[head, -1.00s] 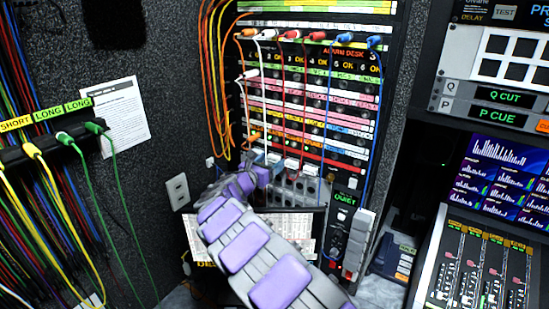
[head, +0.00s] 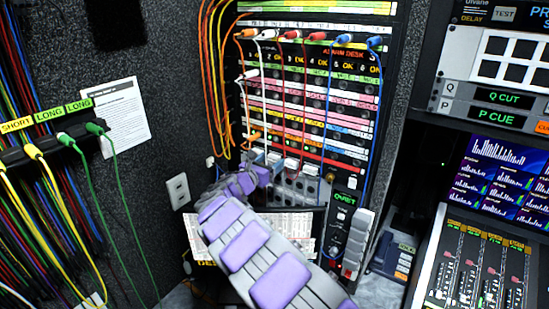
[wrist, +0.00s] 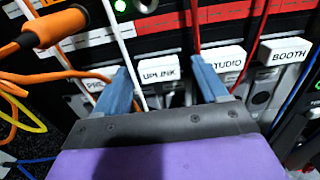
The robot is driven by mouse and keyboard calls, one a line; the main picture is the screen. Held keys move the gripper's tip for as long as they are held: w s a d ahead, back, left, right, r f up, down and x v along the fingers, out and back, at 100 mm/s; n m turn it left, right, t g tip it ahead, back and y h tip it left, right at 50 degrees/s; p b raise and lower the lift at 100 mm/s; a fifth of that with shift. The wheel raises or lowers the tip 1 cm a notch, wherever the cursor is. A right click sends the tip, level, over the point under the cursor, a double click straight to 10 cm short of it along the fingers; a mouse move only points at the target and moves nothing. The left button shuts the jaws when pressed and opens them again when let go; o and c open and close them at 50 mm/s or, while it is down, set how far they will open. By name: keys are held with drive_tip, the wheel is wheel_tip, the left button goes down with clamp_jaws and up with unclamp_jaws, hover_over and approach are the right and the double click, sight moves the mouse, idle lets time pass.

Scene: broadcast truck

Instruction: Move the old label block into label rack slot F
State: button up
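White label blocks sit in a row along the label rack in the wrist view: UPLINK (wrist: 160,74), STUDIO (wrist: 228,60), BOOTH (wrist: 286,52), and one at left reading "PR…" (wrist: 97,84), partly hidden. I cannot tell which is the old label block. Slot letters, including F, are not readable. My gripper (wrist: 160,66) is open, its two blue fingers apart. The left finger lies between the "PR…" and UPLINK blocks, the right finger between UPLINK and STUDIO. Whether they touch a block is unclear. In the head view my gripper (head: 266,160) is at the rack's lower left.
Orange, white, red and blue patch cords hang in front of the patch panel (head: 310,100), close around my gripper. An orange plug (wrist: 52,27) is near the left finger. A QUIET box (head: 343,215) stands right of the rack.

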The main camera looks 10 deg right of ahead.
clamp_jaws()
idle(0.5)
drive_tip(key=shift+a, duration=0.1)
drive_tip(key=shift+p+v, duration=0.5)
drive_tip(key=shift+v, duration=2.4)
drive_tip(key=shift+s+r, duration=0.1)
drive_tip(key=v, duration=0.3)
drive_tip(key=shift+p, duration=0.4)
